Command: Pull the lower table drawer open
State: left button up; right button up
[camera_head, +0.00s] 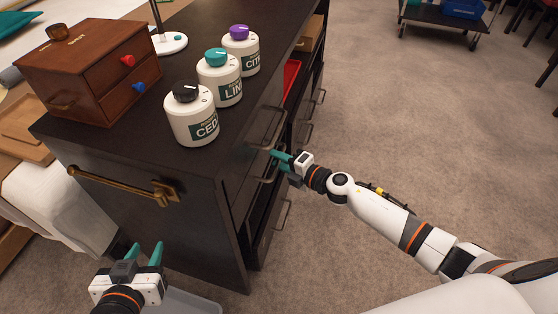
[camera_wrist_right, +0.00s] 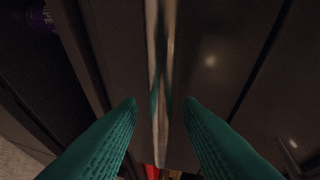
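The dark table (camera_head: 190,200) has a stack of drawers on its right side with metal bar handles. An upper handle (camera_head: 268,128), a middle handle (camera_head: 264,168) and a lower handle (camera_head: 284,215) show at its near end. My right gripper (camera_head: 281,157) is at the middle handle. In the right wrist view its two teal fingers (camera_wrist_right: 160,105) are apart, with a metal handle bar (camera_wrist_right: 161,60) between them; I see no clear contact. My left gripper (camera_head: 145,253) is open and empty, low beside the table's near end.
Three white canisters (camera_head: 192,118) and a brown wooden box (camera_head: 90,68) with small drawers stand on the table. A brass rail (camera_head: 120,184) juts from the near end. A grey bin (camera_head: 190,302) is at the bottom. The carpet (camera_head: 400,110) to the right is clear.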

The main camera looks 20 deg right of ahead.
pick_arm(q)
jog(key=shift+w+r, duration=0.1)
jog(key=shift+r, duration=0.05)
pick_arm(e)
jog(key=shift+w+a, duration=0.1)
jog(key=shift+w, duration=0.15)
grip_shut()
jog(key=shift+s+f, duration=0.1)
